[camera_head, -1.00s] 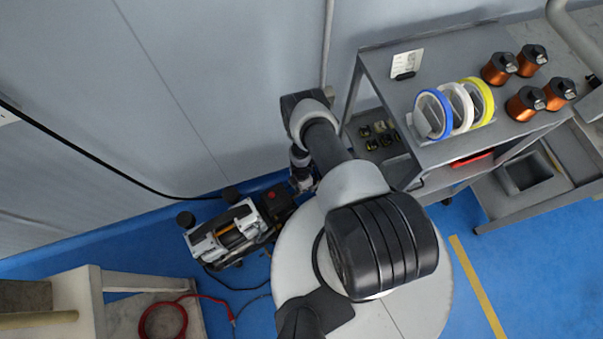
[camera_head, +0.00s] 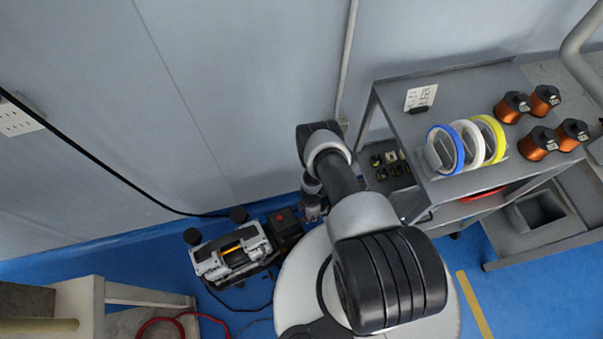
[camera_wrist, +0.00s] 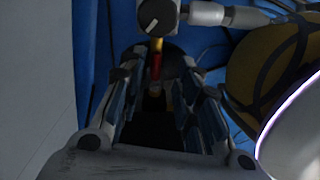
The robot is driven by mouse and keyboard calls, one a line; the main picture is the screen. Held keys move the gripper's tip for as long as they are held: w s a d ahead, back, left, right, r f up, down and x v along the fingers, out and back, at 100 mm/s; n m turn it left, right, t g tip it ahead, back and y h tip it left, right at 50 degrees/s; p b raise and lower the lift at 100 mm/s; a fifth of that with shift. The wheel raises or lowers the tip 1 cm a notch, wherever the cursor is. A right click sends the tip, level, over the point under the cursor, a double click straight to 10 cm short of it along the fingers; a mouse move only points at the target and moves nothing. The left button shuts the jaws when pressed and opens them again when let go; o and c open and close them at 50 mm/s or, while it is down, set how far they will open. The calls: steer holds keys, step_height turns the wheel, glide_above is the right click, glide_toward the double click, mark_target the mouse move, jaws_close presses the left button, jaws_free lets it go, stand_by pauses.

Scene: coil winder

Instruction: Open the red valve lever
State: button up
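In the wrist view, a small red piece (camera_wrist: 156,64), which looks like the valve lever, stands below a yellow stem and a round black-faced knob (camera_wrist: 155,16). My gripper (camera_wrist: 160,78) points at it with its two fingers apart, one on each side. I cannot tell whether a finger touches the red piece. In the head view, my gripper (camera_head: 313,206) is low by the wall, partly hidden by my arm. It is beside the grey and black compressor (camera_head: 230,257), which carries a black box with a red top (camera_head: 280,217). The lever cannot be made out there.
A grey shelf cart (camera_head: 400,93) with tape rolls (camera_head: 468,142) and copper coils (camera_head: 511,106) stands right of my arm. A black cable (camera_head: 110,172) runs along the wall. A pale bench (camera_head: 75,296) and red hose (camera_head: 160,325) are lower left.

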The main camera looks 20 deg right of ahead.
step_height(320, 180, up, 18)
steer(key=s+m+p, duration=0.1)
steer(key=m+p, duration=0.6)
steer(key=p, duration=1.3)
steer(key=w+a+r+m+b, duration=0.1)
steer(key=w+r+m+b, duration=0.6)
steer(key=r+b, duration=0.4)
steer(key=shift+w+a+r+t+b, duration=0.35)
steer(key=shift+w+b, duration=0.3)
steer(key=shift+b, duration=1.1)
steer(key=shift+f+m, duration=0.1)
steer(key=shift+m, duration=0.2)
